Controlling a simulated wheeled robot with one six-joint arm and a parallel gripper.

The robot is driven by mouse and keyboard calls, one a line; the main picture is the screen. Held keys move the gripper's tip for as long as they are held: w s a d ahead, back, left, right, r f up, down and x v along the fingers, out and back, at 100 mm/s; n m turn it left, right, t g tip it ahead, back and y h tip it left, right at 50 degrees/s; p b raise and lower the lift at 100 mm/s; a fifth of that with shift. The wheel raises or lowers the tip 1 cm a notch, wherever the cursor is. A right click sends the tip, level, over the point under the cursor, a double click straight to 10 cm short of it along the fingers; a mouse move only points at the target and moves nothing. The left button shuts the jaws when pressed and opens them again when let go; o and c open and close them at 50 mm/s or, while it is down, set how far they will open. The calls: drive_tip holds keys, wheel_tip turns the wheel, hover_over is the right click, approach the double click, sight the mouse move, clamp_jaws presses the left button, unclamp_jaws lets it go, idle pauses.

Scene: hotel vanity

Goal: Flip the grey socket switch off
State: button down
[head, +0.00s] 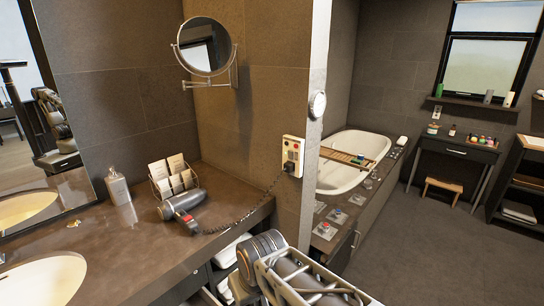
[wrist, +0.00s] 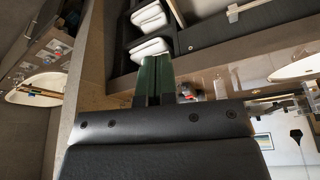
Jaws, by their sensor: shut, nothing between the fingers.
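The socket unit (head: 291,155) is a cream box on the side of the brown tiled wall, above the right end of the vanity counter. It bears red and dark details; the grey switch is too small to make out, and its position cannot be told. A dark coiled cord runs from the box to a grey hair dryer (head: 184,203) lying on the counter. In the wrist view my gripper (wrist: 156,62) has its two green fingers together, empty. I cannot make out the socket unit in that view. My arm shows low in the head view, below and apart from the socket unit.
The counter (head: 130,250) carries a soap bottle (head: 117,186) and a rack of cards (head: 172,178). A round mirror (head: 204,46) juts from the wall above. White towels (wrist: 150,48) lie on open shelves below the counter. A bathtub (head: 345,180) stands behind the wall; open floor lies right.

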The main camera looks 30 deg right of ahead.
sight(290, 153)
drive_tip(key=w+d+r+g+h+p, duration=0.1)
drive_tip(key=w+d+r+h, duration=0.15)
drive_tip(key=w+d, duration=0.2)
drive_tip(key=w+d+r+g+h+p, duration=0.1)
drive_tip(key=w+d+h, duration=0.3)
drive_tip(key=d, duration=0.2)
drive_tip(key=w+d+r+n+t+h+p, duration=0.1)
drive_tip(key=w+d+r+h, duration=0.1)
drive_tip(key=w+h, duration=0.2)
drive_tip(key=w+d+r+n+t+h+p, duration=0.1)
drive_tip(key=w+d+r+t+h, duration=0.1)
drive_tip(key=w, duration=0.8)
drive_tip(key=w+d+r+n+t+h+p, duration=0.1)
drive_tip(key=w+d+r+h, duration=0.1)
drive_tip(key=w+d+h, duration=0.2)
drive_tip(key=w+h, duration=0.2)
drive_tip(key=w, duration=0.1)
drive_tip(key=shift+w+n+t, duration=0.4)
drive_tip(key=shift+d, duration=0.1)
drive_tip(key=p+x, duration=0.5)
drive_tip(key=x, duration=0.7)
drive_tip(key=shift+d+p, duration=0.2)
drive_tip(key=shift+p, duration=0.15)
drive_tip(key=shift+w+d+p, duration=0.3)
drive_tip(key=shift+d, duration=0.35)
